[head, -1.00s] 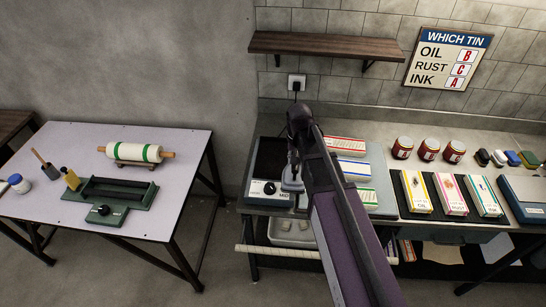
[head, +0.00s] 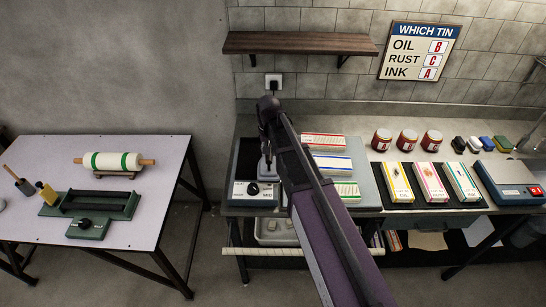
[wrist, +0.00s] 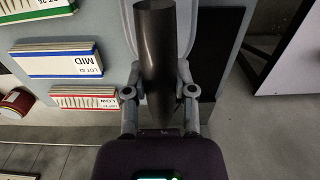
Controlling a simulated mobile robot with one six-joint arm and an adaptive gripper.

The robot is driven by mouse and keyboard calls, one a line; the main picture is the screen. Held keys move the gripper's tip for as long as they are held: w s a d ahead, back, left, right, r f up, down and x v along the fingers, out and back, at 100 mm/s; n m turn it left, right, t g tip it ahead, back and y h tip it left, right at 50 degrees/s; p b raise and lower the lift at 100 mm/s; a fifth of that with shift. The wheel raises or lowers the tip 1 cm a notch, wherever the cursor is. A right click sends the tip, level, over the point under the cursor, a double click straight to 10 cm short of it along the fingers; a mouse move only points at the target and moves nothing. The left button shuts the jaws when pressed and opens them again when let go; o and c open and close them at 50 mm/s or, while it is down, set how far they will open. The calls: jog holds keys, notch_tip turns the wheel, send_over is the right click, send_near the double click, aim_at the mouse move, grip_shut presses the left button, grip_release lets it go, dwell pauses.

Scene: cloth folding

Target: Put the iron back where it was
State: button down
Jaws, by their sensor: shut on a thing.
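My gripper (wrist: 159,93) is shut on the dark, rounded handle (wrist: 155,50) of the iron. The iron's pale grey body shows beside the handle in the wrist view (wrist: 186,32). In the head view, a small grey part of the iron (head: 265,170) shows at the left of my arm, above the left end of the bench near a black plate (head: 245,158).
Labelled boxes in red, blue (head: 332,163) and green lie just right of my arm. Tins (head: 407,140) and coloured boxes (head: 430,182) stand farther right. A wooden shelf (head: 300,43) hangs above. A separate table (head: 150,195) at left holds a roller (head: 118,162).

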jog(key=w+a, duration=0.5)
jog(key=w, duration=0.3)
jog(key=shift+f+b, duration=0.4)
jog(key=shift+f, duration=0.05)
jog(key=shift+a, duration=0.1)
jog(key=shift+w+a+f+b, duration=0.1)
jog(key=shift+w+f+b, duration=0.1)
jog(key=shift+f+b, duration=0.4)
jog(key=shift+w+a+f+b, duration=0.1)
jog(key=shift+w+f+b, duration=0.05)
jog(key=shift+f+b, duration=0.5)
jog(key=shift+w+a+f+b, duration=0.1)
jog(key=shift+w+f+b, duration=0.1)
jog(key=shift+f+b, duration=0.4)
jog(key=shift+f, duration=0.1)
jog(key=shift+c, duration=2.2)
grip_release()
jog(key=shift+r, duration=0.2)
notch_tip(320, 180, up, 12)
jog(key=p, duration=1.2)
